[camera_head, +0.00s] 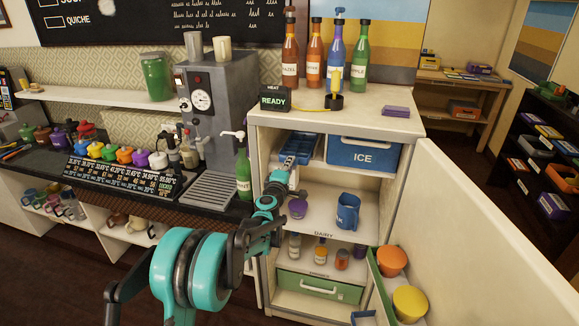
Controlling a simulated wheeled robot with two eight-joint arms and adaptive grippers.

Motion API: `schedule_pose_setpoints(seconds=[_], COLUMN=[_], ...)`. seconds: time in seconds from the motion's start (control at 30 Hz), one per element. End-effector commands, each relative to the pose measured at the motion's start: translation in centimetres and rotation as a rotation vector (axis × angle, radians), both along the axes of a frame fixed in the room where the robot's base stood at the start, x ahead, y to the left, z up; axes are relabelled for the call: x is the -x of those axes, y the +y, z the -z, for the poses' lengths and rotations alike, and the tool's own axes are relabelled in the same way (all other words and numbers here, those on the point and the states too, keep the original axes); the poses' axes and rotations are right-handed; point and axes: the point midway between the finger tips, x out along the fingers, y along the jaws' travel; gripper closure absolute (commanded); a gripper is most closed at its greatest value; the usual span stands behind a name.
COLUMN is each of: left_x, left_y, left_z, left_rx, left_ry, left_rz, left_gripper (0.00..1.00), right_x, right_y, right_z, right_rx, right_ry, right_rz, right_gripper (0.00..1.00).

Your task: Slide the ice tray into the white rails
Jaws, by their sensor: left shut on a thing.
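The blue ice tray (300,144) is at the left of the top compartment of the open white cabinet, left of the blue ICE bin (363,154). My left gripper (284,176) is at the tray's near end and shut on it. The tray points into the compartment; its front part is at the cabinet opening. The white rails are small and mostly hidden by the tray and my gripper, so I cannot tell whether the tray sits in them. My right gripper is not in view.
The cabinet door (480,235) stands open on the right, with orange and yellow tubs in its rack. Below the tray, a purple cup (298,207) and blue jug (347,212) stand on the shelf. A green bottle (243,172) stands close left of the cabinet.

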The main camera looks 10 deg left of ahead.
Motion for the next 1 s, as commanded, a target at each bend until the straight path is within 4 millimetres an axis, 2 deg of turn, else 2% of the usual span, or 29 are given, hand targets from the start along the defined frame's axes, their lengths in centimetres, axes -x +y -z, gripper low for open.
schedule_pose_setpoints(seconds=[0.47, 1.0], left_x=[-1.4, -1.5], left_y=[-0.1, -0.1], left_z=[0.0, 0.0], left_rx=[0.000, 0.000], left_ry=[0.000, 0.000], left_rz=[0.000, 0.000], left_gripper=[1.00, 1.00], right_x=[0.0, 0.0], right_y=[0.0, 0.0], right_z=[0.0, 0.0], right_rx=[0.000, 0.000], right_ry=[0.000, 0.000], right_rz=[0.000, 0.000], right_gripper=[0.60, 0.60])
